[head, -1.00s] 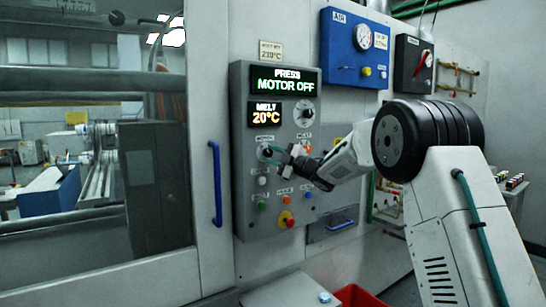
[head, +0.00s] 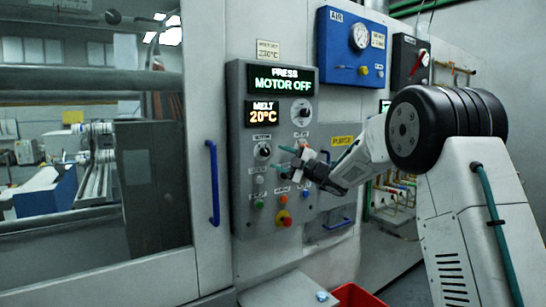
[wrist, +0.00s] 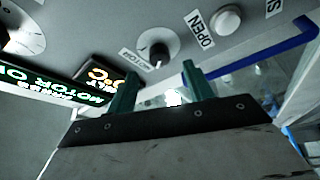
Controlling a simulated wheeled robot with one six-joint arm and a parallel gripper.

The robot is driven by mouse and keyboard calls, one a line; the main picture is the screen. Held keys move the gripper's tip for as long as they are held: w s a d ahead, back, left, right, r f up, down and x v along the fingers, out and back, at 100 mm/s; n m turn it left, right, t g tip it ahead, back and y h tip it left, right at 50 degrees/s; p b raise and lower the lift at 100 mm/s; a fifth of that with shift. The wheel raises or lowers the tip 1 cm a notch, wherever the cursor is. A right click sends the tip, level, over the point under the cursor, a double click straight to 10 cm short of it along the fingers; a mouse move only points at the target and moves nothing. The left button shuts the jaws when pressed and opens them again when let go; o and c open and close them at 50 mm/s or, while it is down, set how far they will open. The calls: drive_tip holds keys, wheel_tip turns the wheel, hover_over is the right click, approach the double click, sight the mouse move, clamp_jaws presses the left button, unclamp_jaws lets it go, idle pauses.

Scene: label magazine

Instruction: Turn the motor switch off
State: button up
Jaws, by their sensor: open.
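The motor switch (head: 263,151) is a dark round knob on the grey control panel (head: 240,215), under a MOTOR label. In the wrist view the knob (wrist: 158,47) has a pale pointer line and sits just beyond my fingertips. The panel display (head: 283,80) reads PRESS MOTOR OFF in green. My gripper (head: 288,160) is open with two teal fingers, in front of the panel to the lower right of the knob. In the wrist view the fingers (wrist: 160,72) stand apart with nothing between them and a gap to the knob.
A red and yellow stop button (head: 284,218) and several small buttons sit below the knob. A blue door handle (head: 213,183) is to the left. A blue AIR box (head: 338,62) hangs at upper right. A red bin (head: 355,295) stands below.

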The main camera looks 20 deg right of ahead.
drive_tip(key=shift+v, duration=1.4)
